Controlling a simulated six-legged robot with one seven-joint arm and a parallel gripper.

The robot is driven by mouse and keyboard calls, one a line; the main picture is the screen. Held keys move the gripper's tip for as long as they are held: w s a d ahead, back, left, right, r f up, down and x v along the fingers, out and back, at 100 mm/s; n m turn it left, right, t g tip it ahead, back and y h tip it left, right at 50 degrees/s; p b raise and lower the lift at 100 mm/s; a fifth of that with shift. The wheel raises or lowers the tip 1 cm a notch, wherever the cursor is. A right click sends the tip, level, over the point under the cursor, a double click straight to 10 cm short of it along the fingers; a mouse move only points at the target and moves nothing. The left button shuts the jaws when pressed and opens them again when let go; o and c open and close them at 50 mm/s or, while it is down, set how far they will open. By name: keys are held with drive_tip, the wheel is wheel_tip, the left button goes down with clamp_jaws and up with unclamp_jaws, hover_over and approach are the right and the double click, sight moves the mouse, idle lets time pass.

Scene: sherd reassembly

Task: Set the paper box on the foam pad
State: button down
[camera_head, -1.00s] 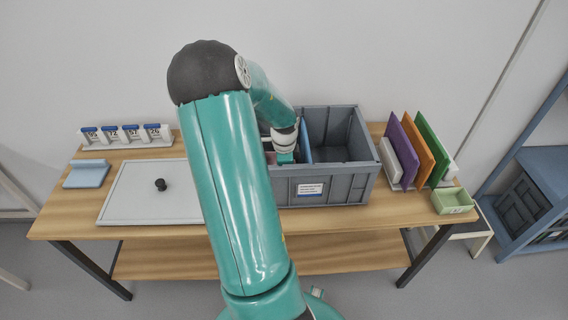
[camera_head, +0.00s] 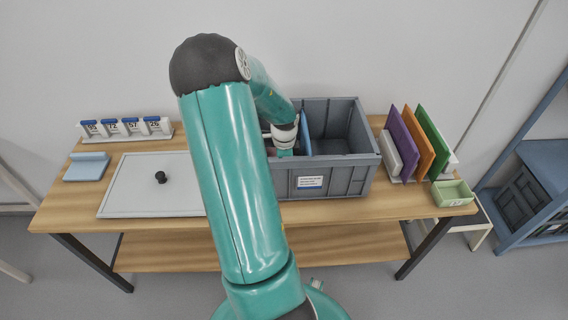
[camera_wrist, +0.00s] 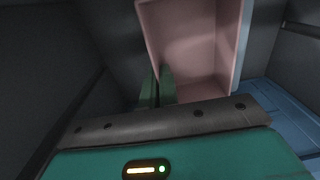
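A pink open box, taken to be the paper box (camera_wrist: 190,45), stands tilted in the wrist view, inside the grey crate (camera_head: 345,180). My gripper (camera_wrist: 157,88) has its two green fingers close together at the box's near left wall, one on each side; they look shut on this thin wall, though contact is hard to see. In the head view my gripper (camera_head: 284,152) reaches down into the crate's left part, and my arm hides most of the box. A light-blue slab, taken to be the foam pad (camera_head: 87,167), lies bare on the table's left end.
A blue divider (camera_head: 305,133) splits the crate. A grey lid panel with a black knob (camera_head: 160,177) lies between pad and crate. Numbered blocks (camera_head: 125,127) stand behind. Upright coloured boards (camera_head: 402,143) and a green tray (camera_head: 452,193) are at the right.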

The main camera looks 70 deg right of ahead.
drive_tip(key=c, duration=2.1)
unclamp_jaws()
drive_tip(key=shift+f, duration=0.35)
drive_tip(key=o, duration=0.5)
wheel_tip(320, 180, up, 12)
